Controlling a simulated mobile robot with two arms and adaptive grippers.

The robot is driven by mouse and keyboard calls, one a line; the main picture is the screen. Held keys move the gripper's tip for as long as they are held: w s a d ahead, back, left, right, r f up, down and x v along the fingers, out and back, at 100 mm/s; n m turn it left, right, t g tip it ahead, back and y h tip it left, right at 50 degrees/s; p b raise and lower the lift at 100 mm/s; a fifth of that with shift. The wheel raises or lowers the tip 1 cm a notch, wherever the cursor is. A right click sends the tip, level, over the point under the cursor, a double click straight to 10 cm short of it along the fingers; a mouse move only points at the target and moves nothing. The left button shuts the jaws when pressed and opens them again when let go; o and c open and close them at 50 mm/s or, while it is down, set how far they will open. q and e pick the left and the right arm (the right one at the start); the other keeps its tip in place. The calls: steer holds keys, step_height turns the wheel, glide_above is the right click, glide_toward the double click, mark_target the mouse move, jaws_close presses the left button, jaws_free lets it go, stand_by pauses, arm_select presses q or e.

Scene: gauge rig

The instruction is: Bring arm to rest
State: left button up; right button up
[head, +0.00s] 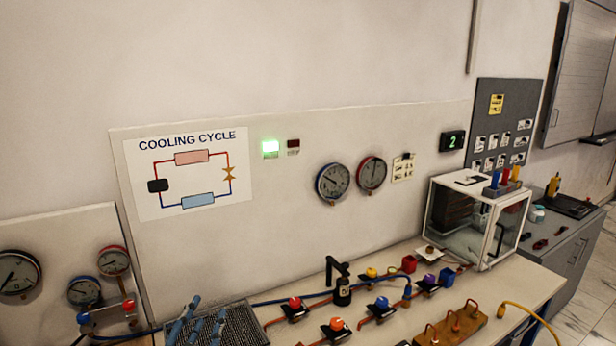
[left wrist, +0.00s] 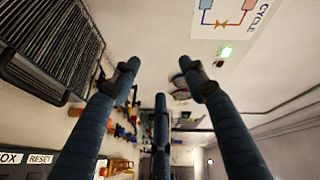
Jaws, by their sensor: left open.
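My left gripper (head: 197,318) shows at the bottom edge of the head view, its blue fingers raised in front of the black finned grille (head: 240,325). In the left wrist view the three dark blue fingers of the left gripper (left wrist: 160,78) are spread apart, with nothing held between them. The grille (left wrist: 55,45) lies to the upper left there, apart from the fingertips as seen. The rest of my left arm is out of the head view. My right gripper shows in neither view.
The bench (head: 525,283) carries valves with coloured knobs, hoses, a black fitting (head: 342,290), a wooden block (head: 450,327) and a glass-sided box (head: 480,215). Gauges (head: 332,182) and a cooling cycle poster (head: 188,172) are on the upright panel. A gauge manifold (head: 105,312) stands at left.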

arm_select(q)
steer(key=s+a+f+n+g+y, duration=0.2)
steer(key=s+f+n+g, duration=0.5)
steer(key=s+f, duration=0.7)
steer(key=s+d+f+n+g+h, duration=0.1)
steer(key=s+d+f+n+g, duration=0.2)
steer(key=s, duration=0.7)
steer(key=s+d+f+g+h, duration=0.1)
steer(key=s+f+g, duration=0.3)
steer(key=s, duration=0.6)
step_height(320, 180, down, 30)
steer(key=b, duration=0.5)
steer(key=s+a+f+g+b, duration=0.1)
steer(key=s+f+b, duration=0.1)
steer(key=s+f, duration=0.7)
steer(key=s+a+f+g+b, duration=0.1)
steer(key=s+a+f+b, duration=0.1)
steer(key=s+f, duration=0.7)
step_height(320, 180, down, 5)
steer(key=shift+a+r+b, duration=0.1)
steer(key=shift+a+b, duration=0.05)
steer(key=shift+b, duration=0.35)
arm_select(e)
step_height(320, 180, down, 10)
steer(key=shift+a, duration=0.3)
arm_select(q)
steer(key=shift+s, duration=0.1)
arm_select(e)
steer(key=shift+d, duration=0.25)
